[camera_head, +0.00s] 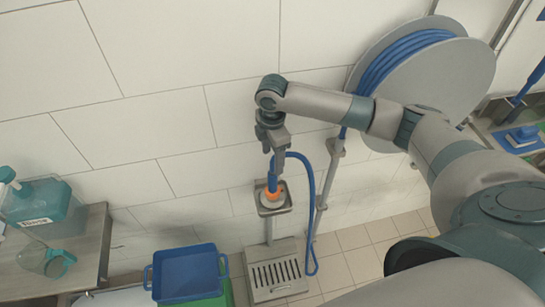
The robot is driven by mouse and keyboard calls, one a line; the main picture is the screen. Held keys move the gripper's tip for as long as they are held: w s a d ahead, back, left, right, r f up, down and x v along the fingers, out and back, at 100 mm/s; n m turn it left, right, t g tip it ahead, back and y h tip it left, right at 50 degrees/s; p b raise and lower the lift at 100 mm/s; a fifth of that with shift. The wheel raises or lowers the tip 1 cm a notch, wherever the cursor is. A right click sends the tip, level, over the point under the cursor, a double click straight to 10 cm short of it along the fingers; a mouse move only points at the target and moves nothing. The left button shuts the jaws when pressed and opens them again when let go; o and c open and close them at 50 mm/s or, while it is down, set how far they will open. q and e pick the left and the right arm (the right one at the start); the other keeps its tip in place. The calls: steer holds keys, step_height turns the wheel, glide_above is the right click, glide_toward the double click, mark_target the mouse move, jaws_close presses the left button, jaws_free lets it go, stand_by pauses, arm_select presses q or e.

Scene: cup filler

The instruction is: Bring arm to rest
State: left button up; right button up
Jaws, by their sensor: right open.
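My right arm reaches in from the right side of the head view, across the middle, and bends down at the wrist. My right gripper (274,162) points down, open, above the cup filler (271,209). An orange and white piece (271,193) sits on the filler's small tray, just below the fingertips. I cannot tell whether the fingertips touch it. My left gripper is not in view.
A blue hose reel (440,85) hangs on the tiled wall behind my arm. A blue crate (187,273) stands at lower left. A metal table (93,246) holds a teal bottle (38,200) and a clear jug (45,260). A floor grate (275,274) lies below the filler.

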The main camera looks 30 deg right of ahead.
stand_by(0.3)
